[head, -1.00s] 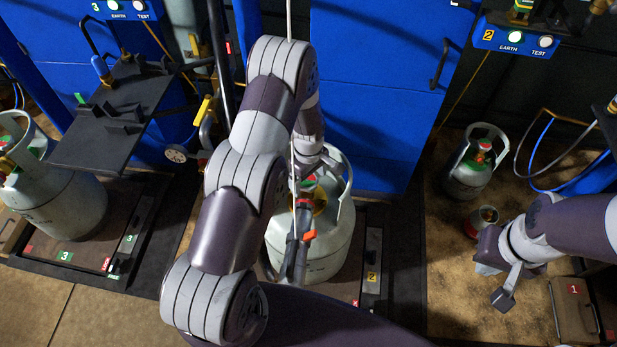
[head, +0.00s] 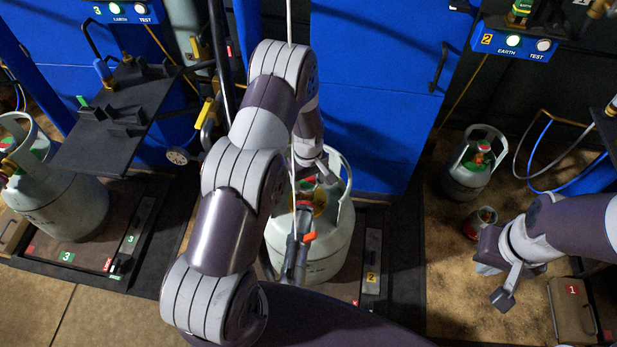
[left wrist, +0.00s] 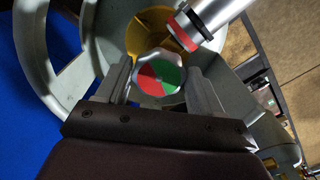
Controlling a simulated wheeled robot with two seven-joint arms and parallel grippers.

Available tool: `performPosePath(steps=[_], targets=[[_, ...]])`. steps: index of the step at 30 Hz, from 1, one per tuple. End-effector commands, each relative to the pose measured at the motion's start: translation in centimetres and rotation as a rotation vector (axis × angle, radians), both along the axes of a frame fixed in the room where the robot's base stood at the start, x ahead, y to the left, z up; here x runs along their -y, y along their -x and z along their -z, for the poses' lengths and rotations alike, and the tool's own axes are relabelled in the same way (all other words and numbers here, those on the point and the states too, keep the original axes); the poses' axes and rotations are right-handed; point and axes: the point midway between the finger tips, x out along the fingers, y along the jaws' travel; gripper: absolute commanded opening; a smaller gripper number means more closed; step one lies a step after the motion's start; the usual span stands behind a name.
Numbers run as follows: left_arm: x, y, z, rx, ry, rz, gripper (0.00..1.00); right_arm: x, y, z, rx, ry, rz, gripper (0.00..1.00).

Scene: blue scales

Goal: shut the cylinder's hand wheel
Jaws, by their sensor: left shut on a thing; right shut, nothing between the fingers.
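The grey-white gas cylinder (head: 335,240) stands upright on the middle scale, partly hidden behind my left arm. Its hand wheel (left wrist: 160,73), with a red and green face and a silvery rim, shows in the left wrist view inside the cylinder's collar (left wrist: 40,60). My left gripper (left wrist: 158,80) is shut on the wheel, one finger on each side of its rim. In the head view this gripper (head: 308,182) is at the cylinder's top, mostly hidden. My right gripper (head: 497,283) is shut and empty, at the right, away from the cylinder.
A filling hose with a red-banded coupling (left wrist: 195,28) runs close beside the wheel. Another cylinder (head: 60,205) stands on scale 3 at the left. A smaller cylinder (head: 470,175) and a small red-topped canister (head: 481,222) stand on the floor at the right. A blue cabinet (head: 375,90) is behind.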

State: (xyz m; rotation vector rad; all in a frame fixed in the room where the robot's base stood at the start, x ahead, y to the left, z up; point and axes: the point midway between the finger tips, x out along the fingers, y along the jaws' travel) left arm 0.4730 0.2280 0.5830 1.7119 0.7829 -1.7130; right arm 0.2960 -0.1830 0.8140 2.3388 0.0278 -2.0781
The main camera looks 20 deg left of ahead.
Motion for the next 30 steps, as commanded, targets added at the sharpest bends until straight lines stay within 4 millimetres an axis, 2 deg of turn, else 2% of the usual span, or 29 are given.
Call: performPosePath(steps=[9, 30], targets=[[-0.2, 0.1, -0.2, 0.001, 0.0, 0.296, 0.36, 0.0, 0.0, -1.1, 0.0, 0.0, 0.0, 0.0], [-0.5, 0.1, -0.2, 0.003, -0.001, 0.962, 0.36, 0.0, 0.0, -2.4, 0.0, 0.0, 0.0, 0.0]])
